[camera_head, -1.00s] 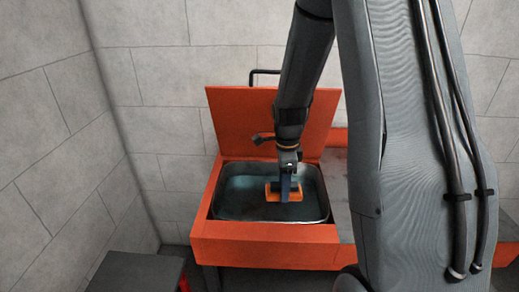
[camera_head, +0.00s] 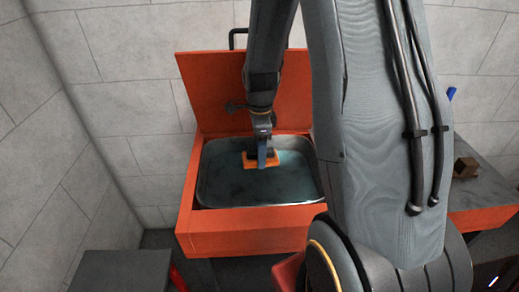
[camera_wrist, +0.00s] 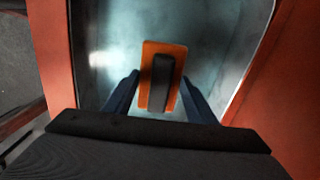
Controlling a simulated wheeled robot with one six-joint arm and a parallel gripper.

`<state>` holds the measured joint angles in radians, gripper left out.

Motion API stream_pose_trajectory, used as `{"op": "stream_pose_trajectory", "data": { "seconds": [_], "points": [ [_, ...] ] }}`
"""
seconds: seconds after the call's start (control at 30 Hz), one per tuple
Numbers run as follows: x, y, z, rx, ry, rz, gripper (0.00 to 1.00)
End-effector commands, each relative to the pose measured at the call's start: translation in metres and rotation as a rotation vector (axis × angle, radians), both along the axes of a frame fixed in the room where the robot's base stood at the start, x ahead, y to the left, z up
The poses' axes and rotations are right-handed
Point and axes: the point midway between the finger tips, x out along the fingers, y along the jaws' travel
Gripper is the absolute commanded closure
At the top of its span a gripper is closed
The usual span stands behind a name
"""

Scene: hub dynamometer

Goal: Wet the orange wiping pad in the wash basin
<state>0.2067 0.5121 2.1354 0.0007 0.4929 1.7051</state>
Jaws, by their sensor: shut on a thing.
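The orange wiping pad (camera_head: 247,164) is at the end of my arm, over or in the wash basin. In the wrist view the pad (camera_wrist: 149,60) is a flat orange block with a dark grip bar on top. My gripper (camera_head: 262,152) points down and is shut on the pad; its two blue fingers (camera_wrist: 160,95) stand on either side of the bar. The wash basin (camera_head: 226,203) is a steel tub in an orange frame, holding bluish water. I cannot tell for certain whether the pad's underside touches the water.
The basin's orange lid (camera_head: 213,95) stands open behind it, against the grey block wall. A dark box (camera_head: 122,270) is at the lower left. A grey bench top (camera_head: 485,190) with a small brown block (camera_head: 465,167) lies to the right, partly behind my arm.

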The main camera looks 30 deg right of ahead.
Motion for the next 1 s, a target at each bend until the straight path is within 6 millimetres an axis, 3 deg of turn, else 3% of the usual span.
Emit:
{"op": "stream_pose_trajectory", "data": {
  "seconds": [0.6,1.0],
  "points": [
    [0.000,-0.001,-0.055,0.000,0.001,-0.003,0.67],
    [0.000,-0.001,-0.064,0.000,0.001,-0.003,0.67]
  ]
}}
